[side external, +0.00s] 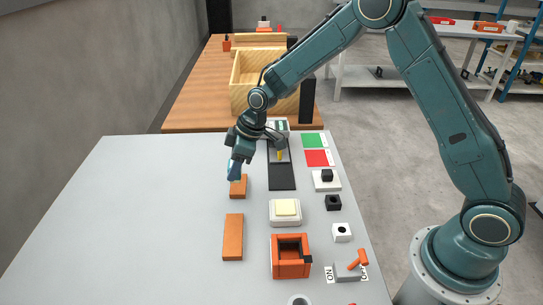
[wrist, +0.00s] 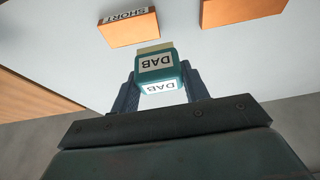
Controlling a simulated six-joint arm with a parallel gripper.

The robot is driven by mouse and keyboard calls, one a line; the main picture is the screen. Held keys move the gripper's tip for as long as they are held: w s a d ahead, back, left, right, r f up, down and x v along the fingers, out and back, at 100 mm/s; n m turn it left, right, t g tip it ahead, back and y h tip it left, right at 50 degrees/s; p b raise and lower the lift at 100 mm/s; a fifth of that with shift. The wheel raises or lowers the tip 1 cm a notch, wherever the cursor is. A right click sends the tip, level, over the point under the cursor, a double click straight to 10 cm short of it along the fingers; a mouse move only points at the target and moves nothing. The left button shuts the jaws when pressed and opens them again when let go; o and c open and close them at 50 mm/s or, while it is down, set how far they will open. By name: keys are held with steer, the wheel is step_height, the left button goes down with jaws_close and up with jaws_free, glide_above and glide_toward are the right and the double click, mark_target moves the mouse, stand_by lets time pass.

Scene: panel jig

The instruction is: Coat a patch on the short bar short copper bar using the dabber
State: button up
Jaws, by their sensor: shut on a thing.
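The short copper bar (side external: 238,190) lies on the white table, orange-brown. It also shows in the wrist view (wrist: 132,29), with a SHORT label on its side. My gripper (side external: 236,161) is shut on the dabber (side external: 233,173), a teal block labelled DAB. In the wrist view the dabber (wrist: 156,66) sits between my two fingers (wrist: 160,92), its tan pad (wrist: 154,47) pointing away from the wrist. In the side view the dabber overlaps the bar's far left end. I cannot tell whether the pad touches it. No coated patch is discernible.
A longer copper bar (side external: 233,238) lies nearer the camera. To the right are a white dish with a cream pad (side external: 285,211), an orange open box (side external: 290,258), a dark plate (side external: 281,177) and small blocks. A wooden box (side external: 243,92) stands behind. The table's left is clear.

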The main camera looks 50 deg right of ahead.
mark_target(236, 180)
steer(key=shift+f, duration=2.4)
steer(key=shift+w+d+f, duration=0.5)
steer(key=shift+w+d, duration=0.15)
steer(key=shift+d, duration=0.05)
steer(key=shift+w+d, duration=1.9)
steer(key=shift+d, duration=0.2)
steer(key=shift+s+a, duration=2.4)
steer(key=shift+a, duration=0.25)
steer(key=shift+s+a+r, duration=0.15)
steer(key=shift+a, duration=0.05)
steer(key=shift+r, duration=3.9)
steer(key=shift+d, duration=0.15)
